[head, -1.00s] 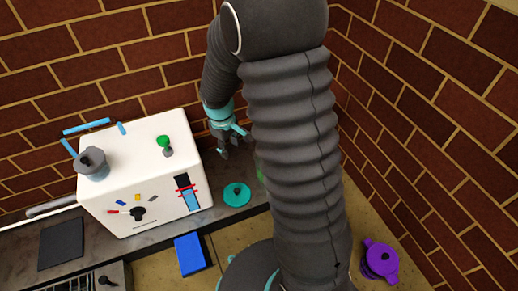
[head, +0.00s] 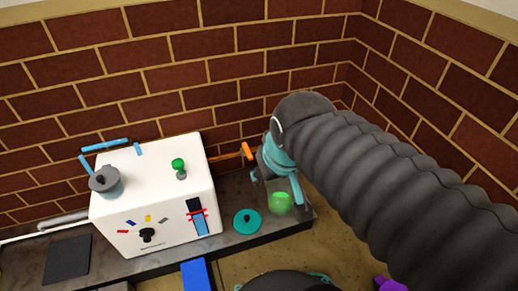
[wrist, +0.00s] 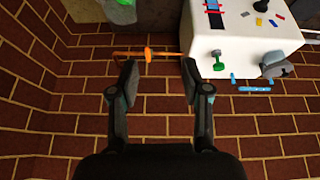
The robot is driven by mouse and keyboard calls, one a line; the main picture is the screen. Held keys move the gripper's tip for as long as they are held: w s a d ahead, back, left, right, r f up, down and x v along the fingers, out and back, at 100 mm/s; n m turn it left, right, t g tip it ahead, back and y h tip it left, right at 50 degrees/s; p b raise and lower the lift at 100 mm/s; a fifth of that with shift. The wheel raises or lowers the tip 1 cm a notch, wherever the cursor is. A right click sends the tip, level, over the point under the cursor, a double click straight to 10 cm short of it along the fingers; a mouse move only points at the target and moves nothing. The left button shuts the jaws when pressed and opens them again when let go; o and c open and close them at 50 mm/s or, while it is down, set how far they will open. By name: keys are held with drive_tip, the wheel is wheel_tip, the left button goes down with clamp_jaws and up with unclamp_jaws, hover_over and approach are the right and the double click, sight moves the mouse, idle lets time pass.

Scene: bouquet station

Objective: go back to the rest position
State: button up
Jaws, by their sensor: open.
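My gripper (wrist: 160,82) is open and empty in the wrist view, its two dark fingers spread apart in front of the brick wall. In the head view my gripper (head: 272,178) is right of the white machine, near the green translucent container (head: 281,202) on the counter. Part of the gripper is hidden behind its own wrist and the arm.
The white machine (head: 150,185) stands on the grey counter (head: 295,222), with a grey pot (head: 105,181) and a green knob (head: 178,165) on top. A teal disc (head: 247,221) lies beside it. An orange-handled rod (head: 246,152) is by the wall. A purple object (head: 392,285) is low right.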

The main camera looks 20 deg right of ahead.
drive_tip(key=shift+s+r, duration=0.2)
drive_tip(key=shift+s, duration=0.9)
